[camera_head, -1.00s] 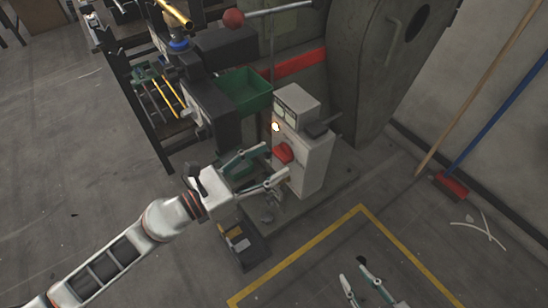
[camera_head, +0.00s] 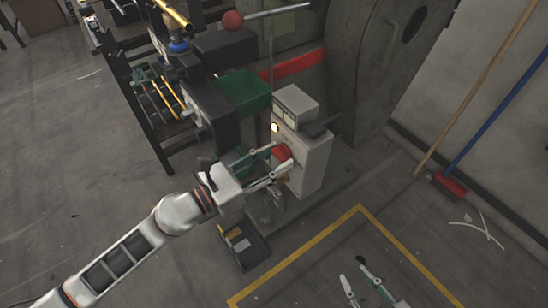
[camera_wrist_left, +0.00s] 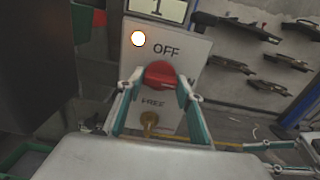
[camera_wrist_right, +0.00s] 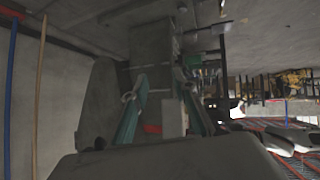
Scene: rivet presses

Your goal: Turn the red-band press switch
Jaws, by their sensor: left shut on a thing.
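The press with the red band (camera_head: 298,62) stands at the top middle of the head view. A grey control box (camera_head: 315,160) in front of it carries a red switch knob (camera_head: 283,151). In the left wrist view the knob (camera_wrist_left: 161,74) sits between "OFF" above and "FREE" below. My left gripper (camera_head: 283,162) is shut on the knob, one finger on each side, in the left wrist view (camera_wrist_left: 160,84) too. My right gripper (camera_head: 352,270) is open and empty over the floor, away from the box; its fingers show apart in the right wrist view (camera_wrist_right: 161,98).
A green bin (camera_head: 243,92) is left of the box, and a black tray (camera_head: 243,246) lies below my left gripper. A broom (camera_head: 452,184) leans at right. The yellow-lined floor is clear.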

